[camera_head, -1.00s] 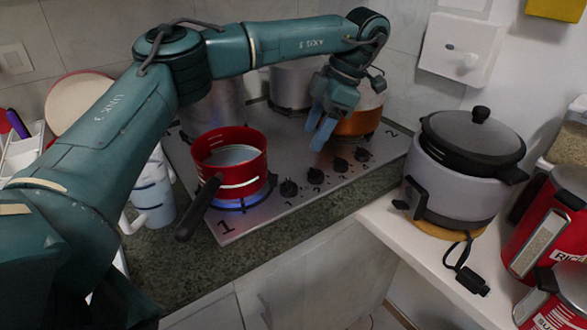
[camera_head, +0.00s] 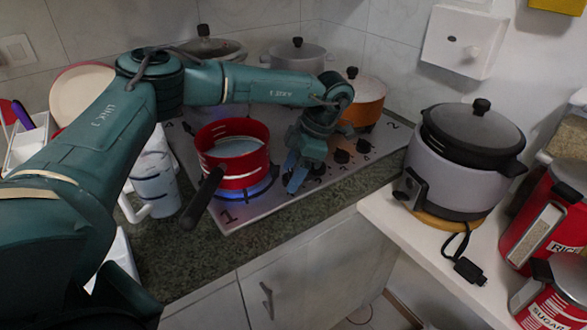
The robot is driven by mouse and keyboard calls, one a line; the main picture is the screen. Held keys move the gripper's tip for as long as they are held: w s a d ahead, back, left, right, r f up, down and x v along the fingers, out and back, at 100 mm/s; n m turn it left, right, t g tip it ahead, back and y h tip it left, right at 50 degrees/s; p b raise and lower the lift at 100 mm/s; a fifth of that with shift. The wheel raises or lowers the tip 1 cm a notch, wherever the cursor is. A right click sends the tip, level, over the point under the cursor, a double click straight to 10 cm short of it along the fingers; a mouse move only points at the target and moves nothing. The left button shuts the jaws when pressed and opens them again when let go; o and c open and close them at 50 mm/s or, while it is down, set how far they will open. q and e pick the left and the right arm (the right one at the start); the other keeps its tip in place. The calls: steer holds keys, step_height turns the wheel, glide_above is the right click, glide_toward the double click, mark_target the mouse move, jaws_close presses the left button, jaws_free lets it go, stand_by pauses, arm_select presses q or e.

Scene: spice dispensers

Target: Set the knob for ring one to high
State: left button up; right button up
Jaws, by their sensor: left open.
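The stove (camera_head: 262,210) is a grey panel set in the dark counter, with a printed 1 at its front left corner and a 2 at its right. A row of black knobs runs along its front; two knobs (camera_head: 342,156) (camera_head: 363,145) show clearly. The knobs farther left are mostly hidden behind my left gripper (camera_head: 292,180). The gripper points down over them, its fingers open; I cannot tell whether it touches a knob. A blue flame glows at ring one (camera_head: 245,190), under the red saucepan (camera_head: 233,150). The right gripper is not in view.
An orange pot (camera_head: 366,98) and grey lidded pots (camera_head: 298,58) stand at the back. A rice cooker (camera_head: 462,165) stands on the white shelf at right. A jug (camera_head: 156,185) is left of the stove.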

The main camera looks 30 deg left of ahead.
arm_select(q)
steer(key=shift+c, duration=0.4)
steer(key=c, duration=0.9)
steer(key=shift+s+m+t+p, duration=0.1)
steer(key=shift+m+t+p, duration=0.3)
steer(key=shift+m, duration=0.6)
steer(key=m+t, duration=0.1)
steer(key=m, duration=0.1)
steer(key=shift+m+y, duration=0.3)
steer(key=o, duration=1)
